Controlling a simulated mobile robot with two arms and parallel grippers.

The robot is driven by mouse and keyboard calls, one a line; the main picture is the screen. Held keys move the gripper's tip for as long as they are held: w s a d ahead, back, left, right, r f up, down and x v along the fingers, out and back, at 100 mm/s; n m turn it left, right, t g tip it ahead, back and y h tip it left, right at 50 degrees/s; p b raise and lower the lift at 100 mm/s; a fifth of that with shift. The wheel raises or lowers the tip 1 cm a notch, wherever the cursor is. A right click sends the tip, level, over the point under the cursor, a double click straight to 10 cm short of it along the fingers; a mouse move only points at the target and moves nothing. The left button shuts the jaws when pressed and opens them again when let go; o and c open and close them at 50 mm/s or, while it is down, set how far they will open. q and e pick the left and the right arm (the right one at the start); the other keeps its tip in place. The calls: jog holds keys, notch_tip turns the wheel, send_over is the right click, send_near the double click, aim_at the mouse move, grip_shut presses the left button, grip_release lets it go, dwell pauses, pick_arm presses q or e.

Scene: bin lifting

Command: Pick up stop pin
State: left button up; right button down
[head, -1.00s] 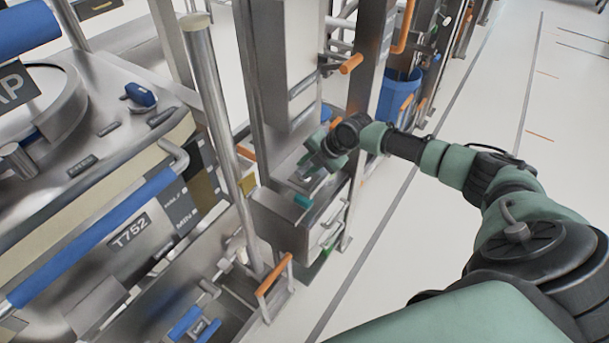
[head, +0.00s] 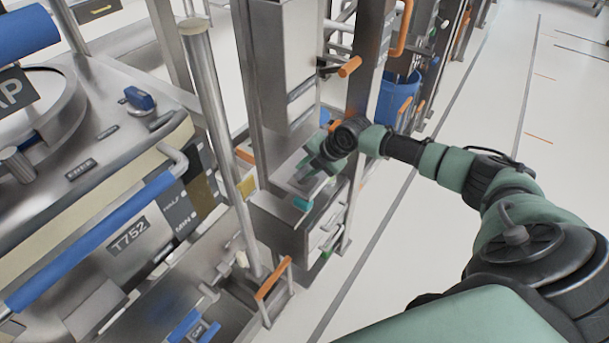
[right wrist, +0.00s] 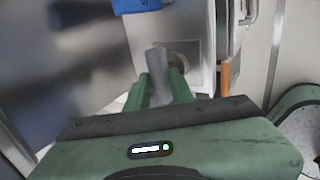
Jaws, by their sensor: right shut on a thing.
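My right gripper (head: 308,174) reaches in from the right in the head view, low over the steel box at the base of the lifting column (head: 285,75). In the right wrist view its two green fingers (right wrist: 160,92) are shut on a grey cylindrical piece, which I take as the stop pin (right wrist: 158,62). The pin stands up between the fingers, in front of a steel plate with a round opening (right wrist: 184,62). I cannot tell whether it touches the opening. In the head view the pin is too small to make out. My left gripper is not in view.
A teal piece (head: 302,204) sits on the steel box's edge. An orange-handled bar (head: 272,279) stands in front. The tank labelled T752 (head: 128,235) fills the left. A blue bin (head: 395,98) stands behind. The floor (head: 470,190) at right is clear.

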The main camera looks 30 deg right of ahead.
aim_at(307, 180)
notch_tip(307, 180, up, 12)
jog(key=b, duration=0.3)
jog(key=s+d+b, duration=0.2)
jog(key=s+d, duration=0.1)
jog(key=s, duration=0.5)
jog(key=s+d+b, duration=0.2)
jog(key=s+d, duration=0.2)
jog(key=s, duration=0.4)
jog(key=shift+s, duration=0.3)
